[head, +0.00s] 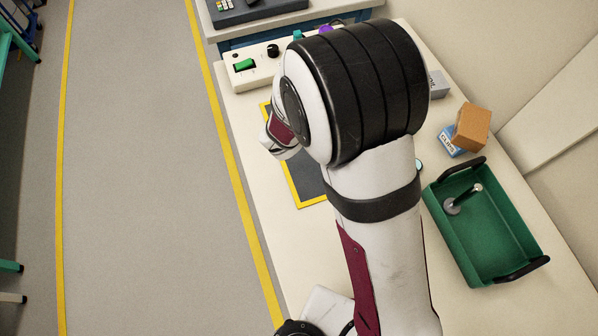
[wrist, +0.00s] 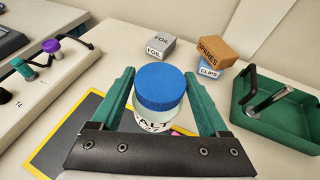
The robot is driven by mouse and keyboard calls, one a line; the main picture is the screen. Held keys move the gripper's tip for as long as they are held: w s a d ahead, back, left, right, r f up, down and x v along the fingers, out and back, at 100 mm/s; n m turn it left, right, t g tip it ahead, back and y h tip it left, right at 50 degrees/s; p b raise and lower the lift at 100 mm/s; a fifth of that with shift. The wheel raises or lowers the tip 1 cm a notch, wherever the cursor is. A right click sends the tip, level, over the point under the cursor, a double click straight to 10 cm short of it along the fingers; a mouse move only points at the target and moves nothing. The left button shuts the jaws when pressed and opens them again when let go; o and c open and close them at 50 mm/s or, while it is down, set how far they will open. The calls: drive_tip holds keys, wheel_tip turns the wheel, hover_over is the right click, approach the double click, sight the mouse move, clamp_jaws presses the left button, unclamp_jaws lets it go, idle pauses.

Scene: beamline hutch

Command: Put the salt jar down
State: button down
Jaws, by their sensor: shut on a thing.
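The salt jar (wrist: 152,122) has a blue lid (wrist: 159,86) and a pale body with a label reading "SALT". My gripper (wrist: 160,98) is shut on it, with one green finger on each side. The jar looks upright in the wrist view. Below it is a dark mat with a yellow border (wrist: 45,160), which also shows in the head view (head: 312,190). I cannot tell whether the jar touches the mat. In the head view my arm hides the jar and the gripper's fingers.
A green tray (head: 478,268) with a metal tool inside stands at right. A brown spares box (head: 473,127) sits on a blue clips box (head: 449,146); a grey foil box (head: 437,84) is nearby. A control panel (head: 258,76) with a green switch stands at the far left of the bench.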

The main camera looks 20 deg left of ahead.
drive_tip(key=s+d+r, duration=0.1)
drive_tip(key=s+d, duration=0.2)
drive_tip(key=s, duration=0.8)
drive_tip(key=shift+m, duration=0.4)
drive_tip(key=shift+s+a+f, duration=0.5)
drive_tip(key=shift+a+f, duration=1.25)
drive_tip(key=shift+a, duration=0.15)
drive_tip(key=shift+s+a+f, duration=0.45)
drive_tip(key=shift+a+f, duration=1.3)
drive_tip(key=shift+a, duration=0.15)
drive_tip(key=shift+s+a+f, duration=0.5)
drive_tip(key=shift+a+f, duration=1.25)
drive_tip(key=shift+a, duration=0.15)
unclamp_jaws()
drive_tip(key=shift+f, duration=0.1)
